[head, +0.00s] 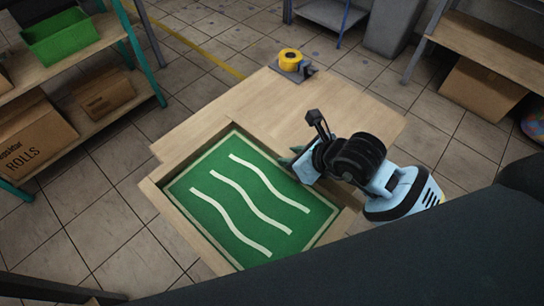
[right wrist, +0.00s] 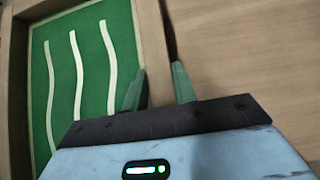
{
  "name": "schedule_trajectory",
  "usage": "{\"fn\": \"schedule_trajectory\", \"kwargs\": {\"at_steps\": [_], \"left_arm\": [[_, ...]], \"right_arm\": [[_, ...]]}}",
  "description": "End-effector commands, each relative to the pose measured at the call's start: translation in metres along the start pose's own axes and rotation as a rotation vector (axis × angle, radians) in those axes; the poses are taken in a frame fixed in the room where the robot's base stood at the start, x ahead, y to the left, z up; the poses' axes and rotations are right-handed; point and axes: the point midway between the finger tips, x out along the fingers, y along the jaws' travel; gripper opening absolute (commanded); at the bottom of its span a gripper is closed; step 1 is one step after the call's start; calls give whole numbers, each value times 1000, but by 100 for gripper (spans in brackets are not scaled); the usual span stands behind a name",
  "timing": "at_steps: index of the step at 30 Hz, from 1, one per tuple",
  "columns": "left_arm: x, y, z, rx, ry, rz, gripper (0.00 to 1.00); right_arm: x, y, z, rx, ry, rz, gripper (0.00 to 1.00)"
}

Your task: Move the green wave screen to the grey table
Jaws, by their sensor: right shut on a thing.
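The green wave screen (head: 235,200) is a green panel with three white wavy lines in a light wooden frame. It lies at the near left part of a wooden table (head: 230,110). In the right wrist view the screen (right wrist: 85,75) fills the left side, with its frame edge between the fingers. My right gripper (head: 300,160) is at the frame's right side; it also shows in the right wrist view (right wrist: 158,85), shut on the frame with one finger on each side. My left gripper is not in view.
A yellow tape roll (head: 290,58) on a dark holder stands at the table's far corner. A left shelf holds a green bin (head: 60,38) and cardboard boxes (head: 30,135). A right shelf (head: 490,50) has a box beneath. A grey surface (head: 330,13) shows at the top. Tiled floor is open left.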

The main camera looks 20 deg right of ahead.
Motion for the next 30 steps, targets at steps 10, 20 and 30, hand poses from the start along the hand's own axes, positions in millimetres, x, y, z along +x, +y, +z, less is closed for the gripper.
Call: {"fn": "schedule_trajectory", "kwargs": {"at_steps": [10, 20, 30], "left_arm": [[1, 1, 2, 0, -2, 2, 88], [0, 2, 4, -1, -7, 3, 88], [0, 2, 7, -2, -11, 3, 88]], "right_arm": [[4, -6, 6, 11, -4, -11, 0], [24, -69, 18, 11, -4, -13, 0], [43, -131, 29, 13, -5, -10, 0]]}}
